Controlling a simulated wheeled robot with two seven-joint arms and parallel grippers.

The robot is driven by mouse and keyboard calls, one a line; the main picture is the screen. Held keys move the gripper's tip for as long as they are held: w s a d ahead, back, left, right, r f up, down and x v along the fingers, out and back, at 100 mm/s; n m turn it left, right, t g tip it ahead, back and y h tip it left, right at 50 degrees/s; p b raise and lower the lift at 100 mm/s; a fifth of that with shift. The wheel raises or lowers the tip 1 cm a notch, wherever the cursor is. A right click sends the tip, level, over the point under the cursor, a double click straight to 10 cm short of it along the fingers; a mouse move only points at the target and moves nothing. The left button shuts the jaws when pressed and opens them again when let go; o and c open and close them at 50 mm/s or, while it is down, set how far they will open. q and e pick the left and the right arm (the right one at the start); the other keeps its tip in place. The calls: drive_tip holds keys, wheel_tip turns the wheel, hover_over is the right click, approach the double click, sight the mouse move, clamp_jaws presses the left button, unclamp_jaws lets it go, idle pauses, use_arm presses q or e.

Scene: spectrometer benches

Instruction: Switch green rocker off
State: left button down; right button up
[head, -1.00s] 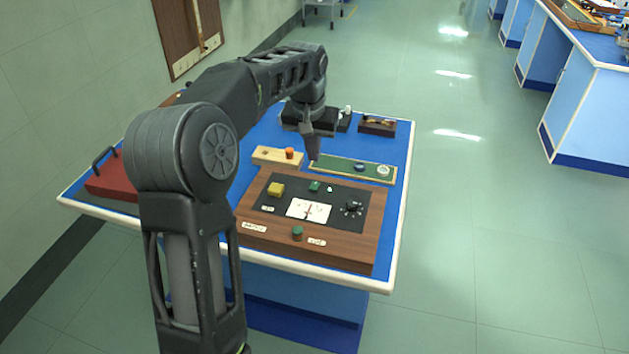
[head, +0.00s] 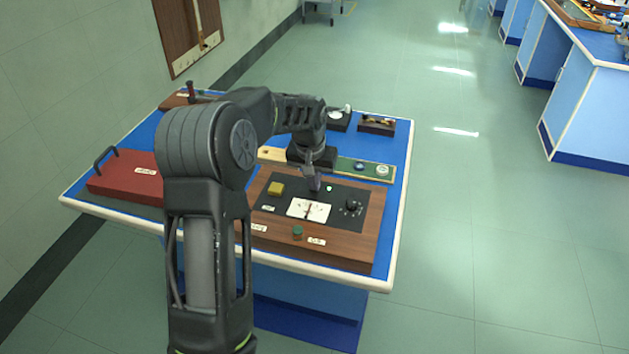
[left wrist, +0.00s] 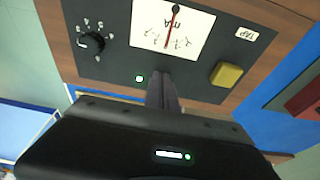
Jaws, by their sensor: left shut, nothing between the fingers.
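The green rocker sits on the black panel of the wooden instrument box; my left gripper (head: 313,187) now covers it in the head view. In the left wrist view the shut, empty fingers (left wrist: 164,90) point down at the panel between the meter and the lamp, and the rocker is hidden behind them. I cannot tell whether the tips touch it or which way it is tilted. A small lamp (head: 329,188) right beside the fingers glows green; it also shows in the left wrist view (left wrist: 139,79). My right gripper is not in view.
The panel also holds a yellow block (head: 276,189), a white meter (head: 300,209) and a black knob (head: 352,206). A green round button (head: 297,231) is on the wooden front. A red case (head: 125,178) stands left; a green strip (head: 345,167) lies behind.

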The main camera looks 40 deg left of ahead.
use_arm(q)
drive_tip(key=shift+s+d+f+t+b, duration=0.15)
drive_tip(key=shift+f+t+b, duration=0.65)
drive_tip(key=shift+b, duration=1.45)
drive_tip(key=shift+s+r+p, duration=0.1)
drive_tip(key=shift+r+p, duration=0.35)
drive_tip(key=shift+p, duration=0.25)
drive_tip(key=shift+w+a+r+p, duration=0.2)
drive_tip(key=shift+w+p, duration=0.05)
drive_tip(key=shift+w, duration=0.15)
drive_tip(key=shift+w+a+r+p, duration=0.15)
drive_tip(key=shift+w+p, duration=0.1)
drive_tip(key=shift+w, duration=0.1)
